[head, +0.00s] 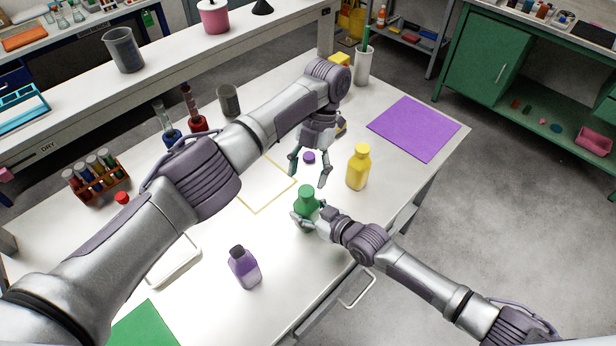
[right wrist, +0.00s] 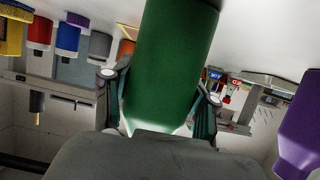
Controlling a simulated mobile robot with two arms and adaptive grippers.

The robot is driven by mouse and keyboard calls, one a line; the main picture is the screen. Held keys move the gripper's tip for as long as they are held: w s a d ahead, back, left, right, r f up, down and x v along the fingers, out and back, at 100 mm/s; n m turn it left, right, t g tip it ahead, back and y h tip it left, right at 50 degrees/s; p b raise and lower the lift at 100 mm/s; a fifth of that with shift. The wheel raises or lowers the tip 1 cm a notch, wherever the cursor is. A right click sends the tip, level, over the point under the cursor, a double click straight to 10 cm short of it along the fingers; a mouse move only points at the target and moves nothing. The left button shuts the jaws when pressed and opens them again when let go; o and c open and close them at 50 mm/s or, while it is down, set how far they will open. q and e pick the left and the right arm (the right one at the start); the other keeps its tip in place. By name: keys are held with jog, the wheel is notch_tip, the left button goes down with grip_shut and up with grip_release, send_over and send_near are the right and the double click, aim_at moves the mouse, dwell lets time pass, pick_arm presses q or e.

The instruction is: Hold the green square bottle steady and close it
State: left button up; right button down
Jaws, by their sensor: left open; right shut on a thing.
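The green square bottle (head: 306,197) stands upright near the table's front edge. My right gripper (head: 306,216) is shut around its body from the front right. In the right wrist view the green bottle (right wrist: 172,65) sits between the two fingers. My left gripper (head: 308,178) is open and empty, pointing down just above and behind the bottle's top. A small purple round cap (head: 309,157) lies on the table behind the left fingers. I cannot tell whether the bottle's mouth is covered.
A yellow bottle (head: 358,167) stands right of the green one, and a purple bottle (head: 244,267) to the front left. A purple mat (head: 414,128) lies at the right. A yellow outlined square (head: 257,207), a test tube rack (head: 99,180) and flasks are to the left.

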dwell(0.3)
pick_arm(q)
jog(key=n, duration=0.4)
jog(key=shift+w+r, duration=0.2)
jog(key=shift+w, duration=0.15)
jog(key=n, duration=0.4)
jog(key=n+t, duration=0.1)
jog(key=n, duration=0.1)
jog(key=shift+w+r+n, duration=0.25)
jog(key=shift+n, duration=0.05)
jog(key=n, duration=0.5)
jog(key=r+n+t, duration=0.1)
jog(key=n, duration=0.5)
jog(key=n+h, duration=0.1)
jog(key=n, duration=0.4)
jog(key=shift+a+r+n+t, duration=0.15)
jog(key=shift+n+t, duration=0.15)
jog(key=shift+t, duration=0.1)
jog(key=n, duration=0.4)
jog(key=shift+s+r, duration=0.1)
jog(key=shift+s, duration=0.1)
jog(key=n, duration=0.5)
jog(key=shift+s+r+n+t+h, duration=0.2)
jog(key=shift+s+n+t+h, duration=0.15)
jog(key=shift+n+t+h, duration=0.05)
jog(key=n, duration=0.4)
jog(key=shift+s+r+n, duration=0.15)
jog(key=shift+s+n, duration=0.15)
jog(key=shift+s, duration=0.1)
